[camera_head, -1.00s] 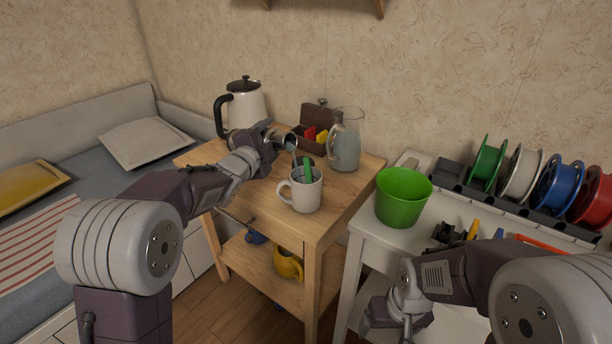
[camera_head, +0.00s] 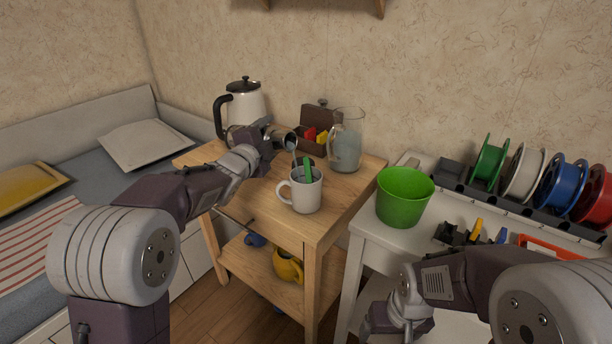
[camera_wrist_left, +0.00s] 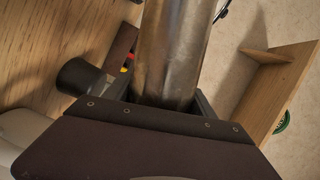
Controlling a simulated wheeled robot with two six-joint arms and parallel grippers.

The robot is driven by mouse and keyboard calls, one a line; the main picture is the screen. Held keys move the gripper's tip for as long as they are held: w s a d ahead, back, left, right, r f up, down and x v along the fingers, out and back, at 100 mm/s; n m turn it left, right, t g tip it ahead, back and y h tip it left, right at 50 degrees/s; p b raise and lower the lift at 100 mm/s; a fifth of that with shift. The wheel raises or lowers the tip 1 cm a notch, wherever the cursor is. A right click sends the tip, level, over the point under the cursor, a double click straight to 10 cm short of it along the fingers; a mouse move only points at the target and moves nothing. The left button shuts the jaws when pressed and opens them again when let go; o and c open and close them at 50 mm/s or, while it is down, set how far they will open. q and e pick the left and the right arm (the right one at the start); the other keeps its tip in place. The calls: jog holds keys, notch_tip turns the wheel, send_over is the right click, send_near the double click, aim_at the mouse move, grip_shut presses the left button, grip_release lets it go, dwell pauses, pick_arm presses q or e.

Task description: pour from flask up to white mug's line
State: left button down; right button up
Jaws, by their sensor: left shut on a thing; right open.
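The metal flask (camera_head: 284,140) is tilted, its mouth above and left of the white mug (camera_head: 304,196). A thin pale stream (camera_head: 294,156) runs down from its mouth toward the mug. The mug stands upright on the wooden cart with a green item (camera_head: 308,172) sticking up inside. Its line and liquid level cannot be made out. My left gripper (camera_head: 270,137) is shut around the flask, whose metal body (camera_wrist_left: 172,50) also fills the middle of the left wrist view. My right gripper (camera_head: 396,322) is low at the white table's front, open, its fingers partly hidden.
On the wooden cart (camera_head: 335,215) stand a white kettle (camera_head: 245,105), a brown box (camera_head: 318,117) and a glass pitcher (camera_head: 346,148). A green bucket (camera_head: 404,198) and several spools (camera_head: 525,172) are on the white table. A yellow mug (camera_head: 287,267) sits on the lower shelf.

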pick_arm(q)
jog(key=shift+r, duration=0.15)
jog(key=shift+r+b, duration=0.2)
jog(key=shift+b, duration=0.25)
jog(key=shift+m, duration=0.3)
jog(key=shift+r+b, duration=0.15)
jog(key=shift+b, duration=0.15)
